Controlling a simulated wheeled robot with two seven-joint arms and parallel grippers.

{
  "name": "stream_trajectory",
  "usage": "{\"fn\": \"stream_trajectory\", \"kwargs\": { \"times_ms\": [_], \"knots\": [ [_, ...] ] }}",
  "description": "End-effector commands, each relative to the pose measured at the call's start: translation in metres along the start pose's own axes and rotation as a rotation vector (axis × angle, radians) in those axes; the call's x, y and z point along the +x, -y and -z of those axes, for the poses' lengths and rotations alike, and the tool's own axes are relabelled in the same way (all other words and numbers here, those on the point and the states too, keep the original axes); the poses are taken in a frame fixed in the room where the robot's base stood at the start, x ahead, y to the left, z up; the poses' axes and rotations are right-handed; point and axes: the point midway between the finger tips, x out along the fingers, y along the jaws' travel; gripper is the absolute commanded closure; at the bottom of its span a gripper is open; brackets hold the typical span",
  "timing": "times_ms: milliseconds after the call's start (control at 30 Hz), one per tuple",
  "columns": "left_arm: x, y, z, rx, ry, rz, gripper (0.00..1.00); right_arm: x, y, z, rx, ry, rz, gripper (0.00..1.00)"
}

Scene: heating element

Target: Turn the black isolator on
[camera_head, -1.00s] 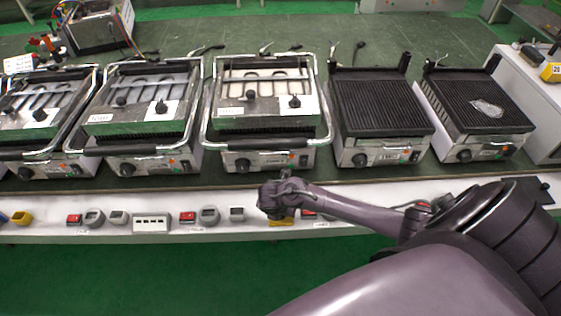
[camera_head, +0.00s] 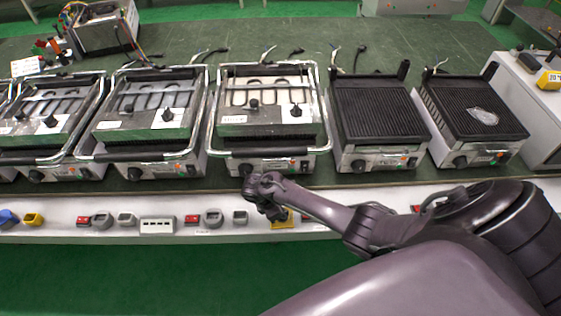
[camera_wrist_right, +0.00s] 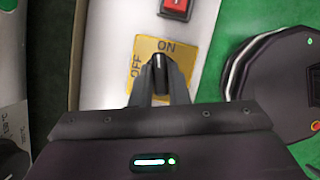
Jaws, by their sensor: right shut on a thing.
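The black isolator knob (camera_wrist_right: 159,68) sits on a yellow plate (camera_wrist_right: 189,50) marked ON and OFF. Its white-lined tip points up toward the ON label in the right wrist view; OFF is to its left. My right gripper (camera_wrist_right: 160,80) has its two fingers closed on the sides of the knob. In the head view my right gripper (camera_head: 276,211) reaches down to the front strip, and the yellow plate (camera_head: 287,221) shows partly beside it. The knob is hidden there. My left gripper is not in view.
A red switch (camera_wrist_right: 175,8) is close above the plate in the wrist view. The white front strip (camera_head: 55,226) carries several switches and sockets. Several contact grills, including one (camera_head: 268,125) just behind my gripper, stand on the green bench. Open green floor (camera_head: 130,275) lies in front.

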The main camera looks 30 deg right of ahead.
Motion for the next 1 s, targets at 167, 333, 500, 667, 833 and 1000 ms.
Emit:
{"fn": "stream_trajectory", "kwargs": {
  "times_ms": [167,333,500,667,833,1000],
  "knots": [
    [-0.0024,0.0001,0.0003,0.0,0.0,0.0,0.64,-0.0004,-0.0003,0.0016,0.12,-0.003,0.052,1.0],
    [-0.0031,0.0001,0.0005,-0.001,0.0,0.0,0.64,0.0005,-0.0002,0.0011,0.203,-0.001,0.088,1.0],
    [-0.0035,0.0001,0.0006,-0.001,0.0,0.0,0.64,0.0003,-0.0008,0.0013,0.255,-0.002,0.108,1.0],
    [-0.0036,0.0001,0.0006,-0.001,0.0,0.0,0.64,0.0005,-0.0011,0.0011,0.279,-0.002,0.117,1.0],
    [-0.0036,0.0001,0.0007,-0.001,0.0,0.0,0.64,0.0005,-0.0012,0.0011,0.285,-0.002,0.119,1.0],
    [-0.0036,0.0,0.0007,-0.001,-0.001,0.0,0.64,0.0005,-0.0012,0.0011,0.285,-0.002,0.119,1.0]
  ]
}}
